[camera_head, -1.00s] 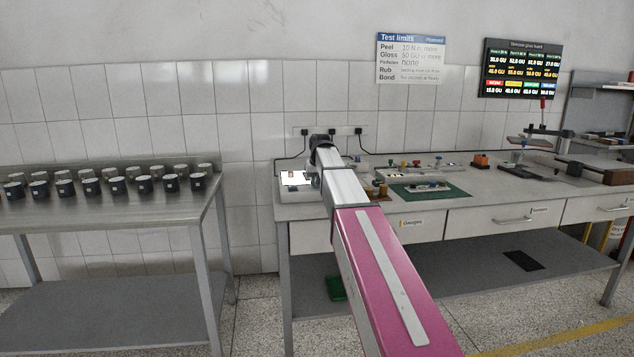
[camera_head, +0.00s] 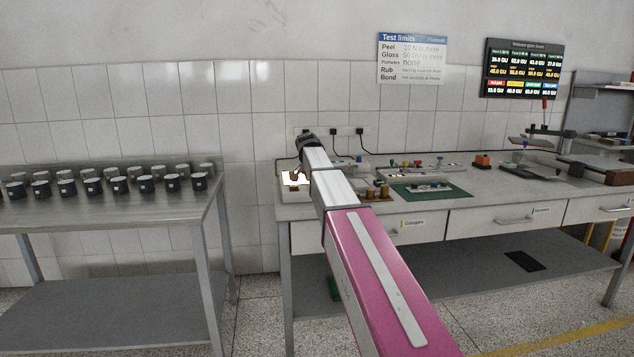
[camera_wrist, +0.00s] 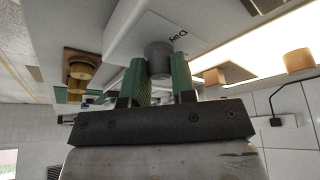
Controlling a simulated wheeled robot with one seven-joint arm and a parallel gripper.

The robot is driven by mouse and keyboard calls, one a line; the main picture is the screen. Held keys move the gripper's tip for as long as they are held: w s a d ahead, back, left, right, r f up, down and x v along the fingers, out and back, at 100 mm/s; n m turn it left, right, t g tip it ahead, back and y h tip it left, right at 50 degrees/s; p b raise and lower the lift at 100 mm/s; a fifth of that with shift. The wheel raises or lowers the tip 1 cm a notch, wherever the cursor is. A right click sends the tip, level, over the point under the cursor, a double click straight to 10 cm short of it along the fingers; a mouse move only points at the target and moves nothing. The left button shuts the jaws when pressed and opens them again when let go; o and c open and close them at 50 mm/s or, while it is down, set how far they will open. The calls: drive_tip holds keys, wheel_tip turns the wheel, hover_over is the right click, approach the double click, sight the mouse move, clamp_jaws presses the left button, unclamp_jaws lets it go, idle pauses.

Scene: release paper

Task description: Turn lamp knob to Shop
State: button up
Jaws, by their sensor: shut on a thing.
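In the wrist view the lamp knob (camera_wrist: 159,58) is a grey cylinder on the front of a pale lamp box (camera_wrist: 125,35). The word "Day" (camera_wrist: 180,33) is printed beside the knob; no "Shop" marking can be read. My gripper (camera_wrist: 160,75) has green-padded fingers on both sides of the knob and is shut on it. In the head view my gripper is mostly hidden by my arm, near the bright lit panel (camera_head: 294,179) at the left end of the bench.
The grey bench (camera_head: 460,208) also holds a green mat (camera_head: 430,190), brown cylinders (camera_head: 377,193) and an orange block (camera_head: 482,161). A metal table (camera_head: 110,212) with several dark cans stands at the left. Floor shows between table and bench.

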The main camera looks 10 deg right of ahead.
drive_tip(key=shift+m, duration=0.4)
drive_tip(key=o, duration=0.9)
drive_tip(key=shift+r, duration=0.15)
drive_tip(key=v, duration=1)
drive_tip(key=shift+s+a+r, duration=0.15)
drive_tip(key=shift+a+r, duration=0.05)
